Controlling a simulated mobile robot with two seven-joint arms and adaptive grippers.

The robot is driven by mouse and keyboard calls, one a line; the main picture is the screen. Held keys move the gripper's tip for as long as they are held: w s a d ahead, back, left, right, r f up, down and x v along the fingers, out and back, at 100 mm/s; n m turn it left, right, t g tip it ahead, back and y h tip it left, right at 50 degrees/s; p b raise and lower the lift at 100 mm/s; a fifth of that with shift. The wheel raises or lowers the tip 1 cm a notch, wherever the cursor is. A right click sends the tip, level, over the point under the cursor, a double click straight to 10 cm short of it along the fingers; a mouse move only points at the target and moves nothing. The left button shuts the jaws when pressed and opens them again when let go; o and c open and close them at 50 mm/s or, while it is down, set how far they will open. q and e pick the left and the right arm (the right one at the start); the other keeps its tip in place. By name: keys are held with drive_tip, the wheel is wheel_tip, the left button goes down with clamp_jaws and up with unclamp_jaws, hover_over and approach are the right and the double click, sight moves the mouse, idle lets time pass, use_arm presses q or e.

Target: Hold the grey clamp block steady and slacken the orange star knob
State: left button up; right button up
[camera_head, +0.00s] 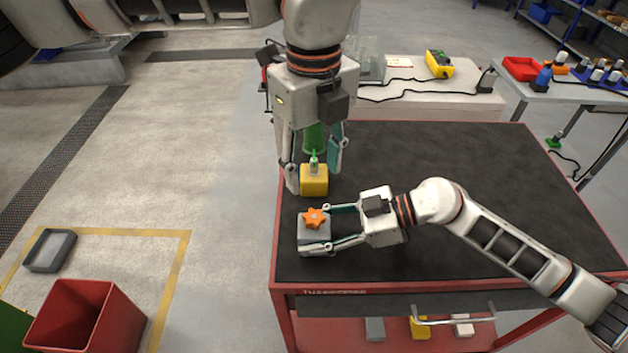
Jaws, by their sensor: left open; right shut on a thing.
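The grey clamp block (313,236) sits near the left edge of the black table top. The orange star knob (315,218) is on top of the block. My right gripper (315,230) reaches in from the right and is shut on the grey clamp block, one finger on its far side and one on its near side. My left gripper (314,176) points down just behind the block and knob, apart from them. It is open, its fingers spread on either side of a yellow block's top. The far side of the clamp block is partly hidden by the knob and finger.
The yellow block (314,181) with a small green-tipped piece stands just behind the clamp block. A green cylinder (314,136) stands behind it, partly hidden by my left gripper. The black table top (460,160) is clear at the back right. A red bin (85,318) stands on the floor, left.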

idle(0.4)
drive_tip(key=o, duration=1.7)
drive_tip(key=shift+c, duration=0.2)
drive_tip(key=shift+d, duration=0.1)
